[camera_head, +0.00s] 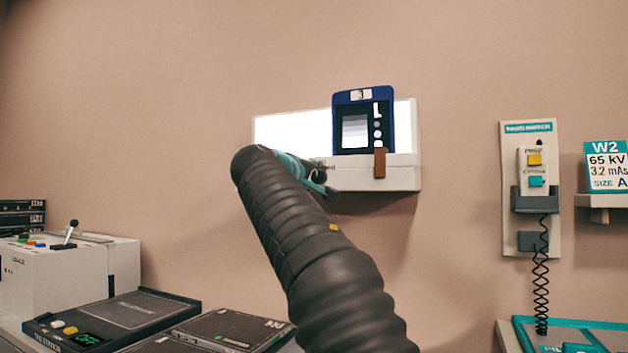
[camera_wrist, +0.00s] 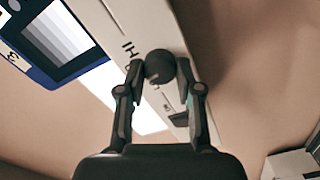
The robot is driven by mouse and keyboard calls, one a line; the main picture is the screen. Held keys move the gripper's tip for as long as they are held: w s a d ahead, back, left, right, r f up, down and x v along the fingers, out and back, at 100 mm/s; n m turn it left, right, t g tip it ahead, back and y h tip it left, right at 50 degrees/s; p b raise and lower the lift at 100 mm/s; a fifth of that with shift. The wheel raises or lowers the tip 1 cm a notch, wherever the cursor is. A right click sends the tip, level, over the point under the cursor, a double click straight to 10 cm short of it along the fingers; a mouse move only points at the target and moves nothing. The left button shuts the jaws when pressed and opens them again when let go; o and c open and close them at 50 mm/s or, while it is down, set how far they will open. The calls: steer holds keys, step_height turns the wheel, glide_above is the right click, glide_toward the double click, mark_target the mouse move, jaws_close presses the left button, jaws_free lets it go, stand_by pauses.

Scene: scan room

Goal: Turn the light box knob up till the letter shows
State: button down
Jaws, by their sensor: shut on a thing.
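The light box (camera_head: 405,172) is a white case on the wall with a brightly lit panel (camera_head: 290,134). A blue-framed film (camera_head: 363,96) stands against the panel. It has a grey step strip and, beside it, a white mark that looks like an L above several dots. The film also shows in the wrist view (camera_wrist: 60,42). The dark round knob (camera_wrist: 160,62) is on the box's front ledge. My gripper (camera_wrist: 163,74) is shut on the knob, one finger on each side. In the head view my arm hides the knob and most of the gripper.
A brown tab (camera_head: 380,163) hangs on the ledge right of my gripper. A wall handset (camera_head: 536,160) with a coiled cord and an exposure sign (camera_head: 605,166) are at right. A console (camera_head: 70,270) and flat dark units (camera_head: 110,318) are at lower left.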

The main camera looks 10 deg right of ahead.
steer(key=shift+m, duration=0.3)
steer(key=c, duration=0.8)
jaws_free()
steer(key=shift+o, duration=0.2)
steer(key=v, duration=1.2)
